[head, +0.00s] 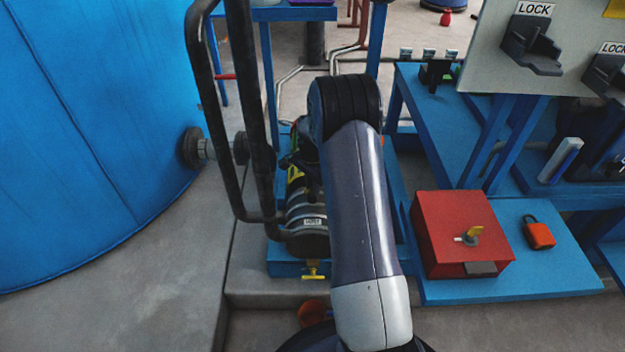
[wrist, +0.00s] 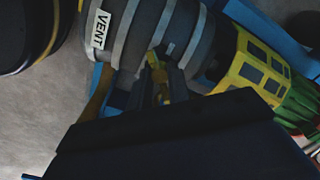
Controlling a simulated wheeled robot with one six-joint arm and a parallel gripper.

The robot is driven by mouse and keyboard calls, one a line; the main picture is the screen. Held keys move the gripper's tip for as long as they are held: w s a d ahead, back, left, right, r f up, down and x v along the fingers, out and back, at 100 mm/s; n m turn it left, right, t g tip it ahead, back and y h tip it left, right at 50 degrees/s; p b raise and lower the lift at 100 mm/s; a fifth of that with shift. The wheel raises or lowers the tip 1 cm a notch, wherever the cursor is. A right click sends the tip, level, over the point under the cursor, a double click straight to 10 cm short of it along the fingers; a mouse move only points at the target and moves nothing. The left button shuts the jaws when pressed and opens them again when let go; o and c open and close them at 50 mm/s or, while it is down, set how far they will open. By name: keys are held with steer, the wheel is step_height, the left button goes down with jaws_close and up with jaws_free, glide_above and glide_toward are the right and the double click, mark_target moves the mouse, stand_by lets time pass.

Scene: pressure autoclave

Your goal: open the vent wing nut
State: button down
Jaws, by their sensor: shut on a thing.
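A dark grey banded cylinder with a white VENT label shows in the wrist view (wrist: 185,30) and in the head view (head: 306,208). My gripper (wrist: 161,74) is at the cylinder's side, to the right of the label in the wrist view. Its fingers are shut on a small yellow piece (wrist: 156,62), which looks like the vent wing nut; the fingers cover most of it. In the head view my arm hides the gripper and this piece. A yellow tap (head: 313,270) shows below the cylinder's near end, apart from my arm.
Black upright rails (head: 262,120) stand close left of the cylinder, beyond them a big blue tank (head: 90,130). At right a red box (head: 462,228) and an orange padlock (head: 539,233) sit on a blue platform (head: 560,275). A lock board (head: 570,60) stands at upper right.

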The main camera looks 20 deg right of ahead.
steer(key=n+p, duration=0.2)
steer(key=n, duration=0.4)
steer(key=shift+r, duration=0.1)
steer(key=n+p, duration=0.1)
steer(key=n, duration=0.5)
steer(key=shift+n, duration=0.4)
steer(key=c, duration=1.3)
jaws_free()
steer(key=shift+p, duration=0.3)
step_height(320, 180, up, 11)
steer(key=p, duration=0.2)
steer(key=shift+f+p, duration=0.2)
steer(key=shift+p, duration=0.1)
